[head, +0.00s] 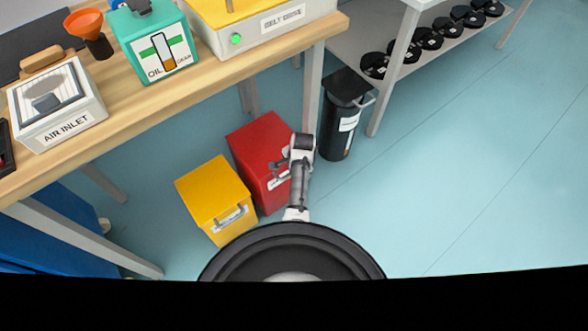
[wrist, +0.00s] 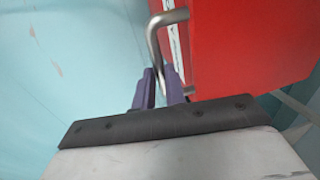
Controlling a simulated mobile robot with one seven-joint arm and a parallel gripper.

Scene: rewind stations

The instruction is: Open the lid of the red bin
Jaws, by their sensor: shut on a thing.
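The red bin (head: 258,145) stands on the floor beside the table, and its top looks closed. In the wrist view its red surface (wrist: 245,45) fills the upper right, with a pale label strip along its edge. A bent metal handle (wrist: 154,40) stands out from that side. My gripper (wrist: 159,85) is shut on the handle, whose bar runs down between the two purple fingers. In the head view my gripper (head: 279,166) is at the bin's front right, and my arm covers part of that side and the handle.
A yellow bin (head: 207,190) stands close at the left of the red one. A black bin (head: 340,125) stands at the right near a table leg. The wooden table (head: 205,85) overhangs behind. The blue floor (head: 460,160) is clear to the right.

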